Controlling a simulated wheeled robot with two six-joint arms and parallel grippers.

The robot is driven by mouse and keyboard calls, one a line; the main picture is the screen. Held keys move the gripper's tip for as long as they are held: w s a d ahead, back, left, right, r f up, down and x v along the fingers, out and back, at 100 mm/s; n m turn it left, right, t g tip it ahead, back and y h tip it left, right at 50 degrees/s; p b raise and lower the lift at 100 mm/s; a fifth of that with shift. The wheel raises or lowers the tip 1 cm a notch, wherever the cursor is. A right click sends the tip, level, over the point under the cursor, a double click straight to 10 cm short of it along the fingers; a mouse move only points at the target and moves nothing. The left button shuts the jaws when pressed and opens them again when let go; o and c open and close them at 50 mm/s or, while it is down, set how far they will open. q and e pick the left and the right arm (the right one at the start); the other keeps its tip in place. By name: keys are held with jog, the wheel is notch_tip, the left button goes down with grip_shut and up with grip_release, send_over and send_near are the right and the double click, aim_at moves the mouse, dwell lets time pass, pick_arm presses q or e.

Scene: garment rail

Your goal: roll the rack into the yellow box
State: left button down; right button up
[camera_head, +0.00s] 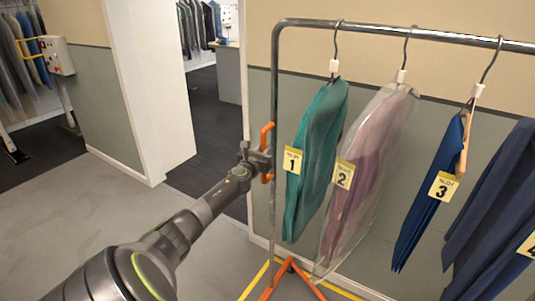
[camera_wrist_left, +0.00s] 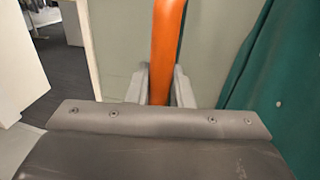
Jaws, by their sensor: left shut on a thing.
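The garment rack (camera_head: 275,90) stands in front of me, with a grey metal frame and an orange base. An orange handle (camera_head: 266,137) is on its left upright. My left gripper (camera_head: 266,160) is shut on this handle; in the left wrist view the orange bar (camera_wrist_left: 166,50) runs between the two grey fingers. The yellow box appears as yellow floor lines (camera_head: 252,281) around the rack's base at the bottom; most of its outline is hidden or out of frame. My right gripper is not in view.
Several garments hang on the rail, including a teal one (camera_head: 318,150) and a plastic-covered mauve one (camera_head: 365,180), with numbered tags. A wall stands close behind. A white wall end (camera_head: 150,90) and doorway are at left. Grey floor (camera_head: 70,215) is clear at left.

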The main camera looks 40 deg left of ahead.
pick_arm(q)
jog(key=shift+s+a, duration=0.15)
jog(key=shift+a, duration=0.55)
jog(key=c, duration=1.3)
grip_release()
jog(key=shift+s, duration=0.1)
jog(key=v, duration=1.7)
jog(key=shift+s+d, duration=0.1)
jog(key=shift+s, duration=0.05)
